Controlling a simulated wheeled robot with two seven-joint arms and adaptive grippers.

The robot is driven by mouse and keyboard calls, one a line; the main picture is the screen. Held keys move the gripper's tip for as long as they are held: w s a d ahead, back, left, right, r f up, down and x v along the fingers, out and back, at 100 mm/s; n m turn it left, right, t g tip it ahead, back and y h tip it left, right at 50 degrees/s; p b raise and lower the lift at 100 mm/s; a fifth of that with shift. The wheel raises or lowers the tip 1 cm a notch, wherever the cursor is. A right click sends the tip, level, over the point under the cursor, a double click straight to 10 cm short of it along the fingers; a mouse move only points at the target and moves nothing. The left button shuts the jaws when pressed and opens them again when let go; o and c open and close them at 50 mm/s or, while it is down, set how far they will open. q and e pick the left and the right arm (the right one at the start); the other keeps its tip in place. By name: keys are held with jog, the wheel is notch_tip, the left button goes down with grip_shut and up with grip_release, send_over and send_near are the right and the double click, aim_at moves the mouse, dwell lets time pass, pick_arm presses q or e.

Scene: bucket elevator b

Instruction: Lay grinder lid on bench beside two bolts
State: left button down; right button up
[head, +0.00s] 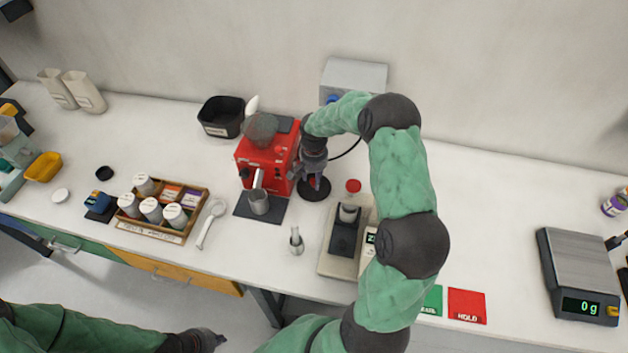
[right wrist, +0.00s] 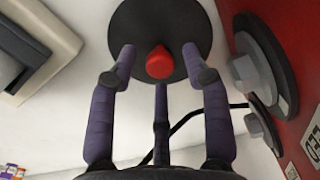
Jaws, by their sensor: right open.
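The grinder lid, a black disc with a red knob, lies flat on the bench (head: 455,185) just right of the red grinder (head: 262,158). The lid (head: 314,190) also fills the top middle of the right wrist view (right wrist: 190,25). My right gripper (head: 314,178) is over it, its three fingers open and spread around the red knob, apart from it.
A scale with a small black holder and red-topped item (head: 353,187) stands right of the lid. A tray of canisters (head: 160,210) is left. A black cable runs behind.

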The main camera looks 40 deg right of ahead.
aim_at(314, 180)
notch_tip(314, 180, up, 10)
jog(key=shift+p, duration=0.35)
